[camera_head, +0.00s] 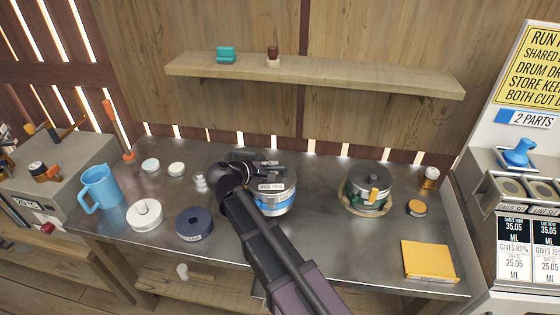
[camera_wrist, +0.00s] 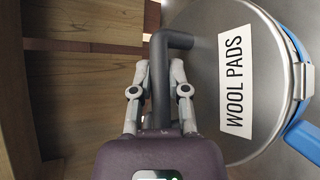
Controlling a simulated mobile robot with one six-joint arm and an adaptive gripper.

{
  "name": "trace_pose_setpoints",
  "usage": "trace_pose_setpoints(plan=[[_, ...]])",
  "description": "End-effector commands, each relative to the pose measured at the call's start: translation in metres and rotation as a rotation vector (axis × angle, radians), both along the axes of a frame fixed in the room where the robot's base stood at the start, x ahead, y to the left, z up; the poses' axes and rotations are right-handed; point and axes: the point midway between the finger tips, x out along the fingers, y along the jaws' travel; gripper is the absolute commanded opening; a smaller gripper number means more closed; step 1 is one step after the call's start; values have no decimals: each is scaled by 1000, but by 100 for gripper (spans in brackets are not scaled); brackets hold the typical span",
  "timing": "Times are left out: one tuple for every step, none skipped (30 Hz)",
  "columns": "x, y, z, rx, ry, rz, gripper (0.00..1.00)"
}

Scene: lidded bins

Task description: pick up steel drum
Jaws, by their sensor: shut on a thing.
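A round steel drum (camera_head: 272,205) with a blue band stands on the metal bench, partly hidden behind my arm. Its grey lid shows in the wrist view (camera_wrist: 222,20) with a white label (camera_wrist: 236,80) reading "WOOL PADS". A dark bent handle (camera_wrist: 178,41) rises from the lid. My gripper (camera_head: 264,169) is over the drum, and in the wrist view its two fingers (camera_wrist: 160,75) are shut on the handle, one on each side. A second pot-like steel drum (camera_head: 368,187), with a green band and an orange clip, stands to the right.
A blue jug (camera_head: 100,188), a white disc (camera_head: 145,216) and a dark blue ring (camera_head: 194,223) lie to the left. A yellow packet (camera_head: 429,260) lies at the front right. A wooden shelf (camera_head: 330,75) hangs above. The bench's front middle is under my arm.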

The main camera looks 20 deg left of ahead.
Motion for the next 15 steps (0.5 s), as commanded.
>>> trace_pose_setpoints(plan=[[-6, 2, 2, -1, -3, 1, 0], [-8, 3, 2, -1, -3, 1, 0], [-11, 4, 2, -1, -3, 1, 0], [-13, 5, 2, -1, -3, 1, 0], [-15, 6, 3, -1, -3, 1, 0], [-17, 6, 3, -1, -3, 1, 0], [-19, 7, 3, -1, -3, 0, 0], [-20, 7, 3, -1, -2, 0, 0], [-21, 8, 3, -1, -2, 0, 0], [-21, 8, 3, -1, -2, 0, 0], [-22, 8, 3, -1, -2, 0, 0], [-22, 8, 3, -1, -2, 0, 0], [-22, 8, 3, -1, -2, 0, 0], [-23, 8, 3, -1, -2, 0, 0], [-23, 8, 3, -1, -2, 0, 0]])
